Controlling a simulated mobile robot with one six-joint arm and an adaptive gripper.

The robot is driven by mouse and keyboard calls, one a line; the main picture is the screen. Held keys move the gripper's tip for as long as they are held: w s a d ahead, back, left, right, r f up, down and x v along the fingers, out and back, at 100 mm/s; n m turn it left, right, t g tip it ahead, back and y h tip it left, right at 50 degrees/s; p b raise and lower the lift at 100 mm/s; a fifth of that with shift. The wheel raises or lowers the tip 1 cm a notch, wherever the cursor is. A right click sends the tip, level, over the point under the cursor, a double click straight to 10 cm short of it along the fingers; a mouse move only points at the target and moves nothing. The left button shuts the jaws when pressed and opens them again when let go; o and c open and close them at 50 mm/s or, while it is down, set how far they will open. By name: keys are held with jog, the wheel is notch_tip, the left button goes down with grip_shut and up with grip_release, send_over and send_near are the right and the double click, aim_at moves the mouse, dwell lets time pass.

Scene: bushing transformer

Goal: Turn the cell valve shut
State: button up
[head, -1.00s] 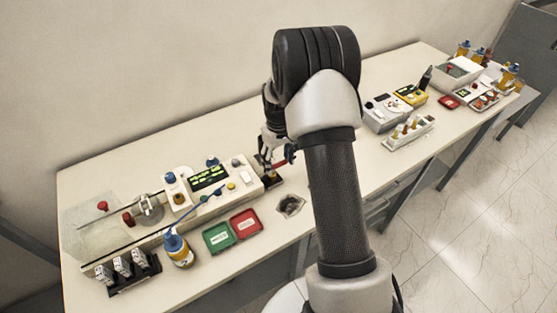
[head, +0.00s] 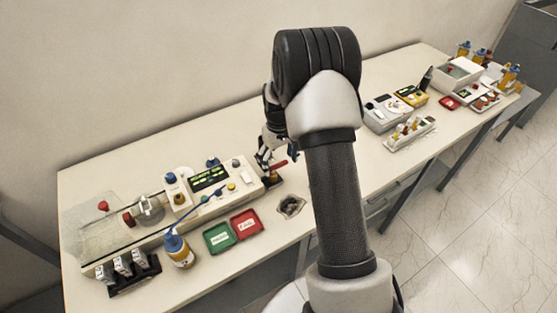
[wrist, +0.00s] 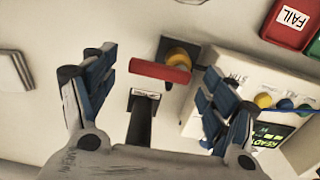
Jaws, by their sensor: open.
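A valve with a red bar handle (wrist: 160,73) and a brass-coloured body (wrist: 180,58) stands by the end of the white instrument in the wrist view. The red handle also shows in the head view (head: 279,165), just right of the instrument. My gripper (wrist: 157,77) is open, with one blue-padded finger on each side of the handle. A gap shows between each finger and the handle. My gripper is partly hidden behind my arm in the head view (head: 266,155). Whether the fingers are level with the handle is hard to tell.
The white instrument (head: 238,181) with a lit display stands left of the valve. A green tray (head: 220,238), a red tray (head: 247,223) and a blue-capped bottle (head: 179,252) lie in front. Clear bench lies behind the valve.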

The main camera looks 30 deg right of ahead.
aim_at(278, 164)
jog(key=shift+r, duration=0.1)
notch_tip(278, 164, up, 12)
dwell(0.5)
dwell(0.4)
